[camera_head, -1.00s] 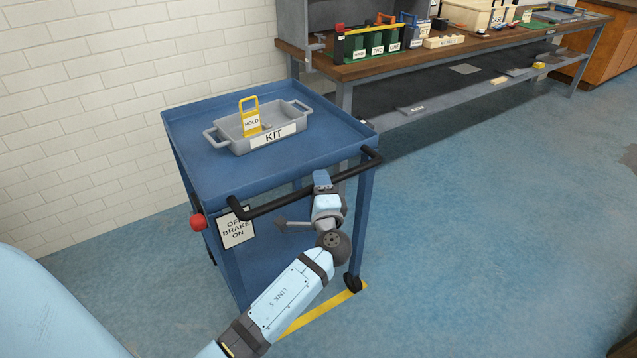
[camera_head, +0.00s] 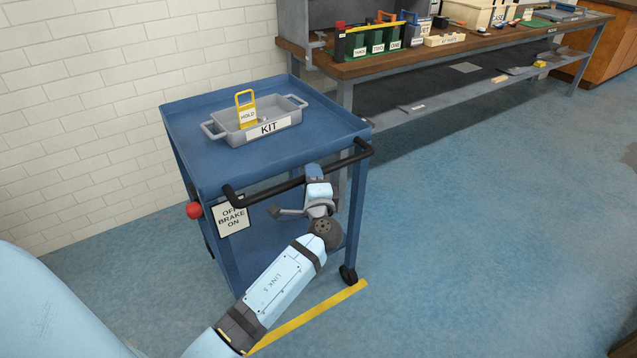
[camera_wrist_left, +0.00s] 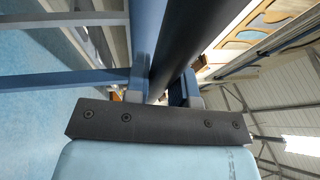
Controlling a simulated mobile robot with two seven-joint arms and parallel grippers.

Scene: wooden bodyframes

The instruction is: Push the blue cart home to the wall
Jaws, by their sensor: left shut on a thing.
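The blue cart (camera_head: 215,160) stands close to the white brick wall (camera_head: 130,80), with a black push handle (camera_head: 270,187) on its near side. My left gripper (camera_head: 314,172) is shut on the handle, right of its middle. In the left wrist view the dark handle bar (camera_wrist_left: 182,45) runs between the fingers (camera_wrist_left: 165,98). A red knob (camera_head: 194,210) sits on the cart's left side, beside a sign (camera_head: 231,216) reading OFF and BRAKE ON. My right gripper is in neither view.
A grey KIT tray (camera_head: 285,130) with a yellow HOLD tag (camera_head: 246,108) sits on the cart top. A workbench (camera_head: 370,66) with tools stands right of the cart. A yellow floor line (camera_head: 310,315) lies by the near wheel.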

